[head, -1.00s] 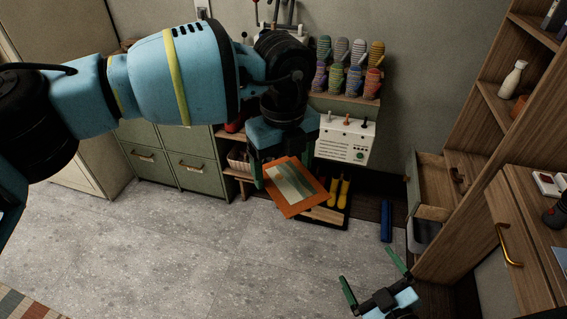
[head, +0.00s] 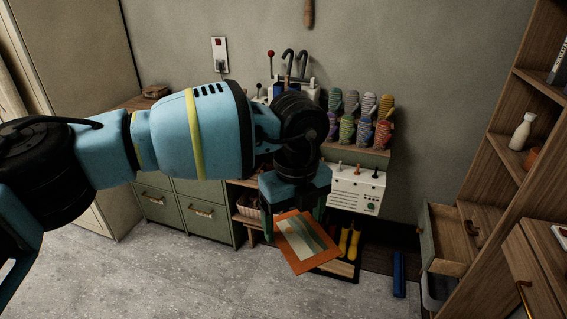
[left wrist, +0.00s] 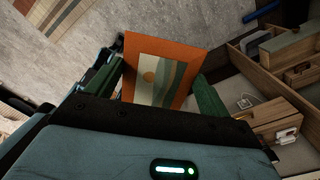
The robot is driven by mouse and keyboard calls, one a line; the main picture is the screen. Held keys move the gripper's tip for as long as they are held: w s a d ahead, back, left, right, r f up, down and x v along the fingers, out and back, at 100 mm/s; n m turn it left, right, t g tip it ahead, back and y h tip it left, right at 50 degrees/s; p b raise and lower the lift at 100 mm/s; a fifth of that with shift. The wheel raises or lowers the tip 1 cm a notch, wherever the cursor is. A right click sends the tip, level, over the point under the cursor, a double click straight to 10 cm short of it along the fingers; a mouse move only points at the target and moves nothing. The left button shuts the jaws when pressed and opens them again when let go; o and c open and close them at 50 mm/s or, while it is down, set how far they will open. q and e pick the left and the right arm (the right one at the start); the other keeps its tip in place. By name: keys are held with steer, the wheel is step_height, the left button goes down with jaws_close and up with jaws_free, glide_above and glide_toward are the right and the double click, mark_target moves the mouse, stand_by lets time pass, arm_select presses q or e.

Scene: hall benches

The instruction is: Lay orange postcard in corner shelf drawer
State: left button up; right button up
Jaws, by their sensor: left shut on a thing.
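The orange postcard (head: 306,258) has an orange border around a picture of green and cream bands. My left gripper (head: 294,214) is shut on it and holds it in the air, tilted. In the left wrist view the postcard (left wrist: 134,50) shows between the green fingers. The corner shelf (head: 500,185) stands at the right. Its drawer (head: 446,262) is pulled out, left of the shelf's upright, and the postcard is well to the left of it. Its inside shows only in part. My right gripper is not in view.
A wall shelf (head: 357,152) holds several striped mittens above a white switch box (head: 356,188). Yellow-handled tools (head: 349,243) and a blue bar (head: 399,274) are low on the floor side. A wooden cabinet with a brass handle (head: 524,296) stands at right. Grey floor (head: 170,280) is clear.

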arm_select(q)
steer(key=shift+w+a+f+m, duration=0.1)
steer(key=shift+a+m, duration=0.55)
steer(key=shift+m, duration=0.15)
steer(key=s+a+f+n, duration=0.2)
steer(key=a+n, duration=1)
steer(key=n, duration=0.4)
steer(key=s+a+f+n, duration=0.3)
steer(key=a+n, duration=0.9)
steer(key=n, duration=0.5)
steer(key=shift+a, duration=0.4)
steer(key=shift+d, duration=0.1)
stand_by(0.7)
steer(key=d+r+m, duration=0.2)
steer(key=d+m, duration=0.2)
steer(key=d, duration=0.3)
steer(key=d+r+m, duration=0.3)
steer(key=d+m, duration=0.1)
steer(key=d, duration=0.3)
steer(key=shift+d, duration=0.3)
